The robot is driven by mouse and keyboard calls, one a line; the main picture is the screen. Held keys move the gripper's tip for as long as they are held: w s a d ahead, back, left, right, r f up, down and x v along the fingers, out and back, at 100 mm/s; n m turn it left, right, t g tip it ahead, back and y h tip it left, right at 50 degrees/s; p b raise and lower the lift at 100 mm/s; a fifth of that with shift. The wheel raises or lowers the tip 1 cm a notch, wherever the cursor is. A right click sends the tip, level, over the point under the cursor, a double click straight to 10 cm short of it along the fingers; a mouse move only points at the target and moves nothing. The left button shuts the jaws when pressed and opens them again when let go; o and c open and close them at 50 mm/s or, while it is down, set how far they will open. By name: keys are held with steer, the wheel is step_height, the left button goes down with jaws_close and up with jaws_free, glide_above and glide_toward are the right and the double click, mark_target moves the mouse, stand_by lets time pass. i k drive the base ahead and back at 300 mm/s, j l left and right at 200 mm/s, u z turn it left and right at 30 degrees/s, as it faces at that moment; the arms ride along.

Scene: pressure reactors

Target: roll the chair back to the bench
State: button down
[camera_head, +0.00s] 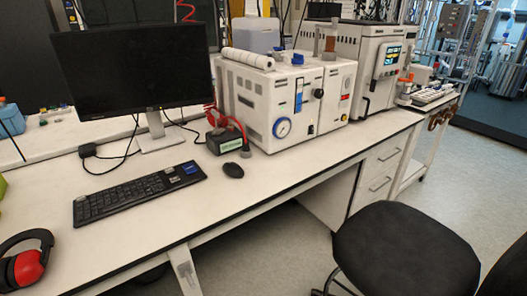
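A black office chair (405,254) stands at the lower right, in front of the bench's right part and its drawers. Its round seat shows, with a dark part of it at the right edge and a piece of the base below; the rest is cut off. A strip of floor shows between the seat and the drawers. The white bench (120,240) runs from the lower left to the upper right. My gripper is not in view.
On the bench are a monitor (135,68), a keyboard (138,193), a mouse (233,170), red-black earmuffs (25,266) and white reactor units (290,105). White drawers (380,168) stand under its right part. Grey floor (465,180) is clear to the right.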

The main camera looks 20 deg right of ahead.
mark_target(387, 248)
steer(key=k+l+z, duration=0.15)
steer(key=l+z, duration=0.15)
steer(key=k+l+z, duration=0.25)
steer(key=l, duration=0.15)
steer(key=l+z, duration=0.3)
steer(key=j+u, duration=0.25)
steer(key=j, duration=0.15)
steer(key=k, duration=0.05)
